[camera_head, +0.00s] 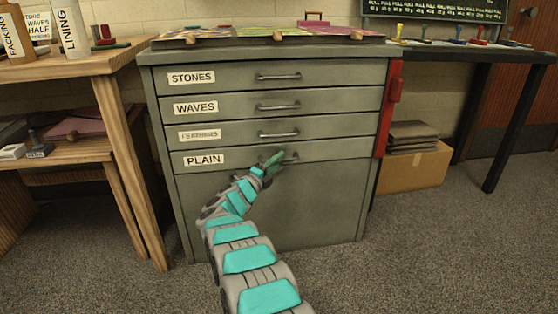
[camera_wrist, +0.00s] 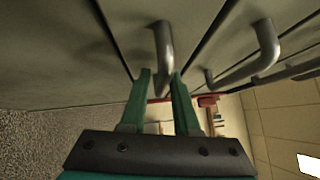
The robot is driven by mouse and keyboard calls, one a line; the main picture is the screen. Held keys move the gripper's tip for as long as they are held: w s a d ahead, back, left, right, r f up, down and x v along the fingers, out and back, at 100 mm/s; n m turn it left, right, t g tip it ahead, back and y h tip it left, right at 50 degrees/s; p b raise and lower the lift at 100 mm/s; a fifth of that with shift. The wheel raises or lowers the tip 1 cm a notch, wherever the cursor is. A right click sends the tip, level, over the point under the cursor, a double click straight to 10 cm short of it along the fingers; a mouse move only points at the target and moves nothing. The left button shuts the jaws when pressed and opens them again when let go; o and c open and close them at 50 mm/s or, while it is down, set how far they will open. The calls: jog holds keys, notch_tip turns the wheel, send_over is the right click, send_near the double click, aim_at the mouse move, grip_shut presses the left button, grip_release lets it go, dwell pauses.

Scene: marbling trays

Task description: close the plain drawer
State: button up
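The plain drawer (camera_head: 335,151) is the lowest of the labelled drawers in the grey cabinet, with a white PLAIN label (camera_head: 204,159). Its front looks about level with the drawers above; I cannot tell whether a small gap is left. My gripper (camera_head: 277,158) is at its handle (camera_head: 291,158), and the fingers hide part of it. In the wrist view, the handle (camera_wrist: 163,45) reaches down between the two green fingertips of my gripper (camera_wrist: 160,76). The fingers are apart, with space beside the handle, so they do not look clamped on it.
Drawers labelled STONES (camera_head: 230,77), WAVES (camera_head: 235,106) and one with a blurred label (camera_head: 240,134) sit above, all looking shut. A red part (camera_head: 390,108) sticks out at the cabinet's right edge. A wooden table (camera_head: 75,64) stands left, a cardboard box (camera_head: 415,170) right.

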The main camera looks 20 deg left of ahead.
jog(key=v, duration=0.7)
dwell(0.4)
